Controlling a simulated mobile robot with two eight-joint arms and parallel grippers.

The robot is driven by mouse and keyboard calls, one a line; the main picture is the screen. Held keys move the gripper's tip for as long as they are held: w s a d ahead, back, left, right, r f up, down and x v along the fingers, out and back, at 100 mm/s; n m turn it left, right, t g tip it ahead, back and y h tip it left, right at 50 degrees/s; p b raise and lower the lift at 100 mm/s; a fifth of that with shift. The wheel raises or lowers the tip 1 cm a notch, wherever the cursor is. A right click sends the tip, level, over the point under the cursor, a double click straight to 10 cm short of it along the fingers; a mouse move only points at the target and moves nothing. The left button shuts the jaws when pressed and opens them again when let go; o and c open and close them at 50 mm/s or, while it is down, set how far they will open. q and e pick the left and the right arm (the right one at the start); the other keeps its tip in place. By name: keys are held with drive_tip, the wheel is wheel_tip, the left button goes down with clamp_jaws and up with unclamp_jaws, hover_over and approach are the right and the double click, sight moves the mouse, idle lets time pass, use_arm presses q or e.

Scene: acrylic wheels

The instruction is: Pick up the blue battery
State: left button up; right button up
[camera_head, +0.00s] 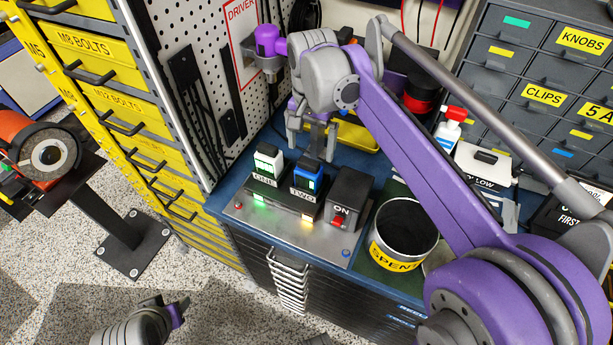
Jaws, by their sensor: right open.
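The blue battery (306,180) stands upright in the charger slot labelled TWO, with an amber light in front. My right gripper (311,150) points down just above and behind it in the picture, with its fingers spread and nothing seen between them. I cannot tell whether a finger touches the battery. A white and green battery (268,161) stands in the slot labelled ONE, with a green light. My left gripper (177,311) is low at the bottom left, away from the bench; its jaws are too small and turned to read.
The charger plate (262,229) has a dark ON box (348,197) at its right. A SPENT bin (404,228) stands further right. A pegboard (196,45) rises on the left, and a white bottle (449,130) and drawers stand behind. My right arm crosses above the bench.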

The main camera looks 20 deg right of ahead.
sight(309, 172)
drive_tip(key=f, duration=0.9)
drive_tip(key=shift+s+a+f, duration=0.1)
drive_tip(key=shift+s+a, duration=0.1)
drive_tip(key=shift+c, duration=0.3)
clamp_jaws()
